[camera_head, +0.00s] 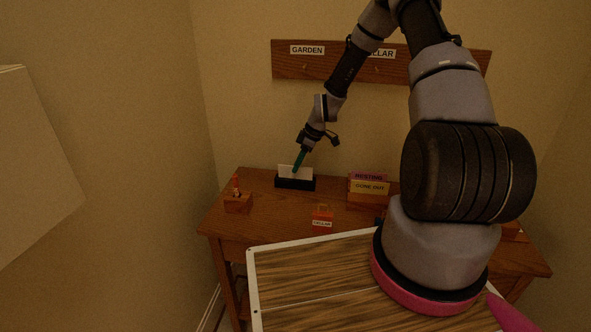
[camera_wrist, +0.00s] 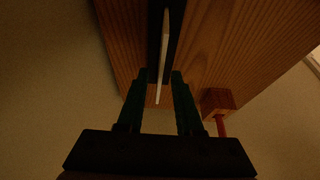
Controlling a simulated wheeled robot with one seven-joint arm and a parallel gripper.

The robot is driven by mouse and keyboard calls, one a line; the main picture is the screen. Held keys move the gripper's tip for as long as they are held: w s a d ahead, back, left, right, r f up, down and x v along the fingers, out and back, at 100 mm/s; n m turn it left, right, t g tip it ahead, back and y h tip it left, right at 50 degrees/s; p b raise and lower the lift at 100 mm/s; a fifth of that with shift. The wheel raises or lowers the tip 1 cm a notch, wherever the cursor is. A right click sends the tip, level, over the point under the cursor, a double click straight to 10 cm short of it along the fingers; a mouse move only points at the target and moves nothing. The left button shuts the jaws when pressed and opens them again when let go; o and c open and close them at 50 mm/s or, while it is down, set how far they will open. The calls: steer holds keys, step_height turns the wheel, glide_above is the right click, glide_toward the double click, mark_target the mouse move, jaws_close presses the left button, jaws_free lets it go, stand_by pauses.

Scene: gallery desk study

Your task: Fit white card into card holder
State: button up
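The white card (camera_head: 287,170) stands upright in the black card holder (camera_head: 296,184) at the back of the desk. My gripper (camera_head: 296,168) is at the card, its green fingers pointing down. In the wrist view the card (camera_wrist: 164,50) shows as a thin edge between the two fingers of my gripper (camera_wrist: 160,76), with a gap on each side. The gripper is open around the card. The dark holder (camera_wrist: 176,22) lies beyond the fingertips. How deep the card sits in the slot is hard to tell.
A small wooden block with a red peg (camera_head: 237,202) stands left of the holder. A sign stand reading "GONE OUT" (camera_head: 369,187) is to the right. A red tag (camera_head: 322,218) lies in front. A wall board (camera_head: 340,67) hangs above.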

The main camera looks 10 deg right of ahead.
steer(key=s+d+r+m+t+h, duration=0.1)
steer(key=s+d+r+m, duration=0.2)
steer(key=r, duration=0.8)
steer(key=s+r+m+h, duration=0.15)
steer(key=s+r, duration=0.35)
steer(key=r, duration=0.6)
steer(key=s+d+r+m+t+h, duration=0.15)
steer(key=s+r+m, duration=0.25)
steer(key=r, duration=0.7)
steer(key=s+r+m+t+y, duration=0.1)
steer(key=s+r+m, duration=0.3)
steer(key=s, duration=0.6)
steer(key=s+r+m+t, duration=0.2)
steer(key=s+r+m, duration=0.3)
steer(key=s, duration=0.5)
step_height(320, 180, up, 2)
steer(key=shift+d+r+y, duration=0.2)
steer(key=shift+r+y, duration=0.05)
steer(key=shift+y, duration=0.15)
steer(key=shift+d, duration=0.1)
